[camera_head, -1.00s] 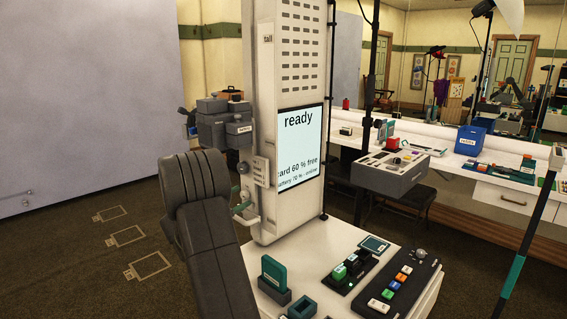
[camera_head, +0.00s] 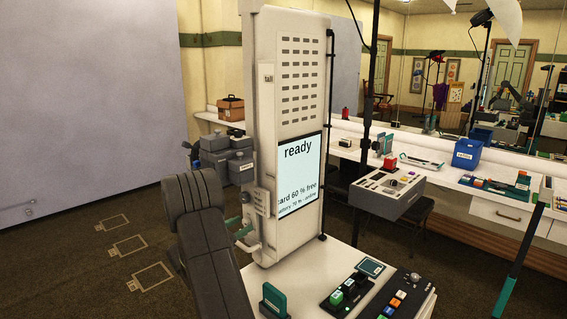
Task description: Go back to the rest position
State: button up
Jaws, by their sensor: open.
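My dark arm (camera_head: 205,235) rises in the left foreground, bent at its top joint. My gripper cannot be made out; the far end of the arm is hidden. A tall white kiosk column (camera_head: 262,130) stands just right of the arm. Its screen (camera_head: 300,172) reads "ready". A small teal-and-white fitting (camera_head: 243,232) shows on the column's left side, close to the arm; whether the arm touches it cannot be told.
A white counter at the column's foot carries a teal block (camera_head: 273,300) and a control panel (camera_head: 345,292). Grey cases (camera_head: 225,155) stand behind the arm. A grey console (camera_head: 385,190) and a blue bin (camera_head: 467,153) are right. Open floor (camera_head: 95,285) lies left.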

jog(key=shift+r+n+p, duration=0.2)
jog(key=shift+n+p, duration=0.6)
jog(key=shift+p, duration=1.05)
jog(key=shift+f+n+p, duration=0.2)
jog(key=shift+n+p, duration=0.15)
jog(key=shift+n, duration=0.05)
